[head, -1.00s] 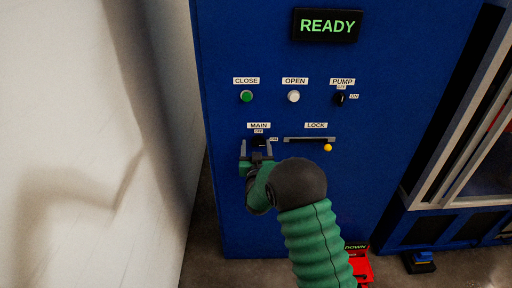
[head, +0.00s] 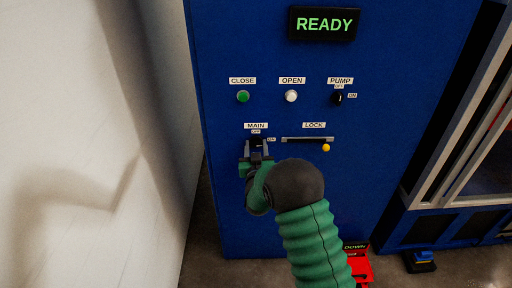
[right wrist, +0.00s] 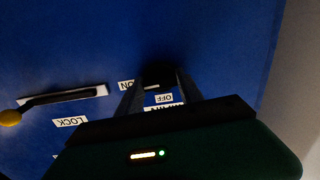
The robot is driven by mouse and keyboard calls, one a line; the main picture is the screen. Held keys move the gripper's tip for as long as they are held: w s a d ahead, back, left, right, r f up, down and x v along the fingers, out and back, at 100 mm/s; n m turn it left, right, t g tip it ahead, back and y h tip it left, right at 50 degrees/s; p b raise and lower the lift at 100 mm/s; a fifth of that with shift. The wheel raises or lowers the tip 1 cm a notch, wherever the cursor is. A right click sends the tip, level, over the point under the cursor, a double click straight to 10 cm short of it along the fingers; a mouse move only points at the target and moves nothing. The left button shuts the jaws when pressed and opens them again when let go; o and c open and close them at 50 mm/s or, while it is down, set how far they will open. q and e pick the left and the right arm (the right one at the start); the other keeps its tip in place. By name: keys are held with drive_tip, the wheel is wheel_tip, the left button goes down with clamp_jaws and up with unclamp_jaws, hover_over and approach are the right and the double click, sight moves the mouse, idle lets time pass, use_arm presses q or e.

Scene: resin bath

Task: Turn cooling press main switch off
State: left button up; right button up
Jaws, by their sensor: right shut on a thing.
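The MAIN switch (head: 257,145) is a dark knob on the blue press panel (head: 225,190), under its MAIN label (head: 256,126). OFF is marked above it and ON to its right. My right gripper (head: 257,149) reaches it from below, its fingers on either side of the knob and shut on it. In the right wrist view, the gripper (right wrist: 160,88) frames the dark knob (right wrist: 158,74), with the OFF label (right wrist: 164,99) and ON label (right wrist: 126,85) nearby. I cannot tell clearly which way the knob points. My left gripper is not in view.
The LOCK lever (head: 306,139) with a yellow ball end sits just right of the switch. Above are the green CLOSE button (head: 243,96), white OPEN button (head: 291,96), PUMP switch (head: 338,97) and a lit READY display (head: 324,24). A pale wall (head: 80,140) stands at left.

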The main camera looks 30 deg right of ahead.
drive_tip(key=n+p, duration=0.1)
drive_tip(key=n, duration=0.3)
drive_tip(key=shift+a+r+n, duration=0.1)
drive_tip(key=shift+a+n, duration=0.05)
drive_tip(key=shift+n, duration=0.15)
drive_tip(key=n+p, duration=0.1)
drive_tip(key=n, duration=0.3)
drive_tip(key=shift+n, duration=0.3)
drive_tip(key=shift+a+f+n+p, duration=0.15)
drive_tip(key=shift+n+p, duration=0.25)
drive_tip(key=shift+n, duration=0.95)
drive_tip(key=shift+f+n+p, duration=0.15)
drive_tip(key=shift+n+p, duration=0.2)
drive_tip(key=shift+n, duration=1.05)
drive_tip(key=shift+a+f+n+p, duration=0.15)
drive_tip(key=shift+n+p, duration=0.25)
drive_tip(key=shift+n, duration=0.95)
drive_tip(key=o, duration=1.4)
drive_tip(key=shift+r, duration=0.2)
